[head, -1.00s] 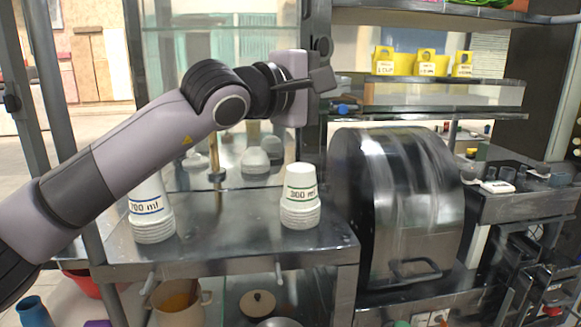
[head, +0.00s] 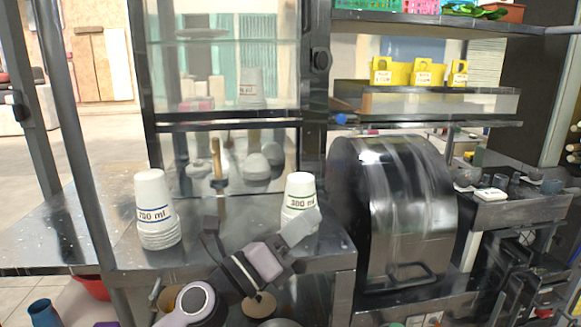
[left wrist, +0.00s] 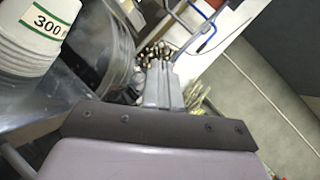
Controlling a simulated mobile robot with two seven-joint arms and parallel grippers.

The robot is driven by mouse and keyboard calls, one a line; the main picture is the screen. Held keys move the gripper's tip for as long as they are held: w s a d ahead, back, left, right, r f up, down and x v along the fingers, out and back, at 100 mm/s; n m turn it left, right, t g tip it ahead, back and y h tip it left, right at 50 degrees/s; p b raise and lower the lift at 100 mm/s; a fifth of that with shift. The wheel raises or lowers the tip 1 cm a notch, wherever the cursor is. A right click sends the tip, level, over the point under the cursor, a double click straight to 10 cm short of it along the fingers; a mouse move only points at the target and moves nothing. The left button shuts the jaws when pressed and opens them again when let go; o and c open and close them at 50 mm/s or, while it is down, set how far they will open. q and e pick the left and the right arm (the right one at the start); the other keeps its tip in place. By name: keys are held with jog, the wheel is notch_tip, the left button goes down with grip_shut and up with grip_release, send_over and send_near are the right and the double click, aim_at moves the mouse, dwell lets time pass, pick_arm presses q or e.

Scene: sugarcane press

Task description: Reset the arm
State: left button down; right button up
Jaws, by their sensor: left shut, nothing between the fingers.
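My left gripper (head: 300,228) is in the lower middle of the head view, shut and empty. Its arm comes up from the bottom edge. The gripper overlaps the lower part of the 300 ml cup stack (head: 299,188) in the picture; I cannot tell whether they touch. That upside-down white stack also shows at the upper left of the left wrist view (left wrist: 40,30). The 700 ml cup stack (head: 158,212) stands upside down on the steel counter to the left, clear of the gripper. My right gripper is not in view.
The steel press machine (head: 395,210) stands right of the counter (head: 225,262). A glass cabinet (head: 225,70) rises behind the cups. Yellow holders (head: 422,73) sit on a shelf at the upper right. A blue cup (head: 42,313) and red bowl (head: 92,288) are low at left.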

pick_arm(q)
jog(key=s+a+f+n+t+y+p, duration=0.1)
jog(key=s+a+f+n+t+y, duration=0.1)
jog(key=a+f+n+y, duration=0.65)
jog(key=s+a+f+n+t+y+p, duration=0.1)
jog(key=s+a+f+n+t+y, duration=0.2)
jog(key=f+n, duration=0.95)
jog(key=s+a+f+n+g+y+p, duration=0.1)
jog(key=s+a+f+n+g+y, duration=0.1)
jog(key=s+a+f+n+g, duration=0.2)
jog(key=s+a+f+n+g+y+p, duration=0.1)
jog(key=s+a+f+n+g+y, duration=0.1)
jog(key=s+a+f+n+g, duration=0.2)
jog(key=s+a+f+n, duration=0.3)
jog(key=s+f+n, duration=0.4)
jog(key=s, duration=0.4)
jog(key=shift+n, duration=0.4)
